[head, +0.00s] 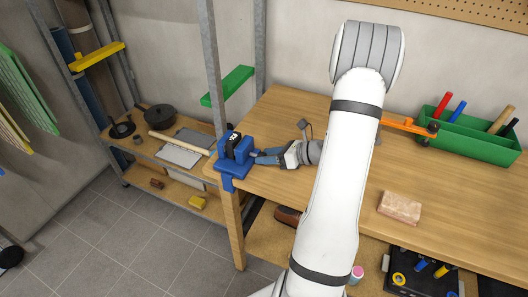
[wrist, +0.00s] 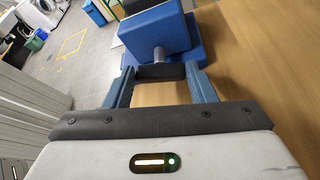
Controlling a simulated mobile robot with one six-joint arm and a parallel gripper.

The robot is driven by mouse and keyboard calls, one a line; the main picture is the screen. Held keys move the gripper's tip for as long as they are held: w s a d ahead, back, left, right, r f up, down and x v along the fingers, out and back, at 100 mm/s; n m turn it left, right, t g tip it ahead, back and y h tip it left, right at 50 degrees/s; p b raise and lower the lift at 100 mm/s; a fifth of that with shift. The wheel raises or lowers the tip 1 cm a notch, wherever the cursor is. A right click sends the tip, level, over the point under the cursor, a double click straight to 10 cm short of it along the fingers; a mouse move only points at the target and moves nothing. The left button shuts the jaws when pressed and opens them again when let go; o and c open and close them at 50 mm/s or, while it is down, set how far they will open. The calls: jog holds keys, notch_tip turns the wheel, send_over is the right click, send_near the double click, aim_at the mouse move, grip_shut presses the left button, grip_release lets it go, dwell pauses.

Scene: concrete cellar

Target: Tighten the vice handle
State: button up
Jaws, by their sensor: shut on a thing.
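The blue vice (head: 238,170) is fixed at the left front corner of the wooden workbench. In the wrist view the vice's blue jaw block (wrist: 158,35) stands straight ahead, with a short grey screw (wrist: 159,54) coming out of it towards me. The dark vice handle (wrist: 161,72) lies crosswise at the end of the screw. My gripper (head: 257,156) reaches the vice from the right. In the wrist view its two blue-grey fingers are shut on the handle, one at each end. In the head view the handle is too small to make out.
The workbench (head: 285,115) is clear behind my gripper. A green tool box (head: 470,140), an orange clamp (head: 405,125) and a brick (head: 400,207) are on it to the right. A grey shelf post (head: 212,70) rises just behind the vice. Low shelves hold several items at left.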

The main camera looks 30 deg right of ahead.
jog(key=m+p, duration=0.1)
jog(key=m+y+p, duration=0.1)
jog(key=shift+d+m+g+p, duration=0.2)
jog(key=shift+m+g+p, duration=0.1)
jog(key=shift+p, duration=0.1)
jog(key=shift+w+d+f+m+g+y+p, duration=0.1)
jog(key=shift+f+m+g+y+p, duration=0.05)
jog(key=shift+m+y+p, duration=0.4)
jog(key=shift+w+d+f+m+g+y+p, duration=0.15)
jog(key=shift+m+y+p, duration=0.25)
jog(key=shift+m, duration=0.25)
jog(key=shift+s+a, duration=0.1)
jog(key=o, duration=1)
jog(key=shift+b+v, duration=1)
jog(key=shift+v, duration=2.95)
